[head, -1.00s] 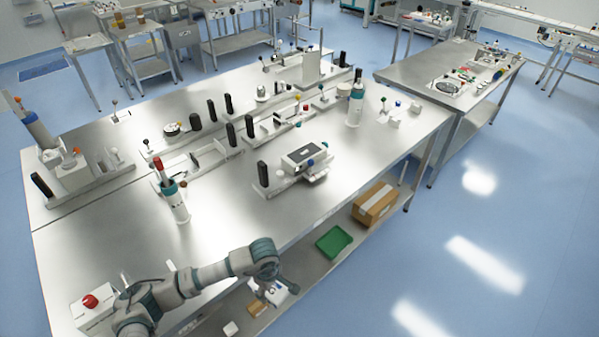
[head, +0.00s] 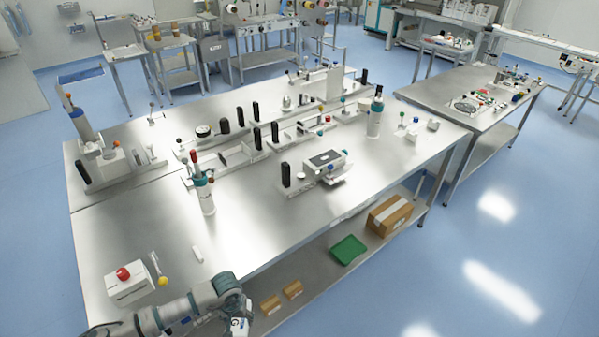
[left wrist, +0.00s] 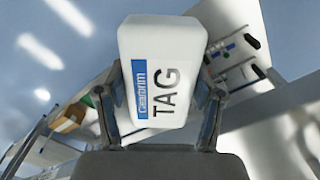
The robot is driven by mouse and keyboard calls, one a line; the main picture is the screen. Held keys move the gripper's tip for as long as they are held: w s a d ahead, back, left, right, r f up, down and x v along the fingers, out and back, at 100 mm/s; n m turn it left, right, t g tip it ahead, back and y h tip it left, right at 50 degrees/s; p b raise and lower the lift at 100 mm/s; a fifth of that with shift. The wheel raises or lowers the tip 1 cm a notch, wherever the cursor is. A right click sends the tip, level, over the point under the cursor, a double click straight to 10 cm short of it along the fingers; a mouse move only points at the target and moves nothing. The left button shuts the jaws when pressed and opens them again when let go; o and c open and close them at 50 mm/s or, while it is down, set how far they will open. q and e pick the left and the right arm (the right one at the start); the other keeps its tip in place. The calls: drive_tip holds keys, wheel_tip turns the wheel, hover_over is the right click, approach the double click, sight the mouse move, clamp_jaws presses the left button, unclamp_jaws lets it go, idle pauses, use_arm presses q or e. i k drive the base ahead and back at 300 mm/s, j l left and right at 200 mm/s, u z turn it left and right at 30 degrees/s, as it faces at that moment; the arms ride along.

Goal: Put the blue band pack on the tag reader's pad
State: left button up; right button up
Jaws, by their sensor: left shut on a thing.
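The blue band pack (left wrist: 155,75) is a white, rounded pack with a blue stripe and the word TAG. It stands between the two fingers of my left gripper (left wrist: 160,120) in the left wrist view. In the head view, my left gripper (head: 238,318) is low, at the bottom edge, off the table's front edge, with a small white part of the pack (head: 239,326) showing. A device with a dark flat top (head: 325,159) sits mid-table, well beyond the gripper; I cannot tell for sure that it is the tag reader. My right gripper is out of view.
A white box with a red button (head: 128,283) stands at the table's near left. The lower shelf holds a green tray (head: 348,250) and a cardboard box (head: 389,215). The front middle tabletop is clear.

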sight(327, 157)
drive_tip(key=i+l+u, duration=0.2)
drive_tip(key=l, duration=0.2)
drive_tip(key=i+l+u, duration=0.15)
drive_tip(key=l, duration=0.3)
drive_tip(key=i+l+u, duration=0.2)
drive_tip(key=l, duration=0.2)
drive_tip(key=l+u, duration=0.2)
drive_tip(key=l, duration=0.25)
